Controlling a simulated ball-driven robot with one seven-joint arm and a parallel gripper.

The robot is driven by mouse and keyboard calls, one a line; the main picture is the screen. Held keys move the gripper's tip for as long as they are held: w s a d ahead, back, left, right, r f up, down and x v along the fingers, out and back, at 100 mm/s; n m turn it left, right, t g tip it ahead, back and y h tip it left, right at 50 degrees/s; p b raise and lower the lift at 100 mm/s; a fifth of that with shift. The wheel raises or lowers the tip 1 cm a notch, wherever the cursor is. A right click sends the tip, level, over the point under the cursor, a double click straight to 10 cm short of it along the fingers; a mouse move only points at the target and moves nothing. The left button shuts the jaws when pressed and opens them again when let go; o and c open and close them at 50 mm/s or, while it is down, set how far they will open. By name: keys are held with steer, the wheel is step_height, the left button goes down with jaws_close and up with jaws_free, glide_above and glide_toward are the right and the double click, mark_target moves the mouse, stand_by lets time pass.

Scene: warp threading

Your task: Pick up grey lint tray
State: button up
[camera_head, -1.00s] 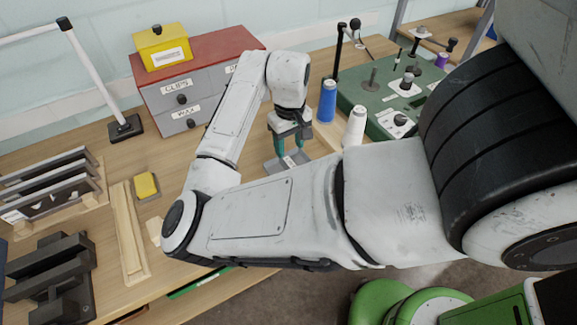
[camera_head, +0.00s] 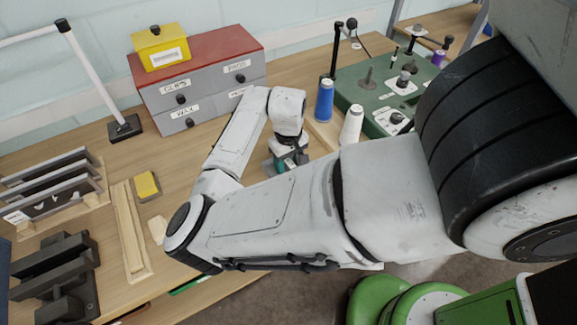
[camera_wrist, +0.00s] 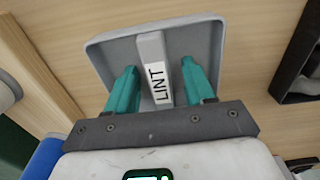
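The grey lint tray (camera_wrist: 108,55) lies on the wooden bench, with a raised central bar (camera_wrist: 150,45) that carries a white "LINT" label. In the head view only a sliver of the tray (camera_head: 268,168) shows; my arm and gripper hide the rest. My gripper (camera_wrist: 158,66) is open over the tray, its two teal fingers on either side of the bar. Gaps show between the fingers and the bar. In the head view my gripper (camera_head: 287,160) points down, low over the bench, its fingertips mostly hidden.
A red-topped grey drawer unit (camera_head: 200,95) with a yellow box (camera_head: 161,48) stands behind. A blue spool (camera_head: 325,100) and a white spool (camera_head: 351,125) stand to the right, beside a green board (camera_head: 360,85). A yellow block (camera_head: 147,186) lies at left.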

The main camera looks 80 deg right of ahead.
jaws_close()
steer(key=shift+r, duration=0.2)
stand_by(0.3)
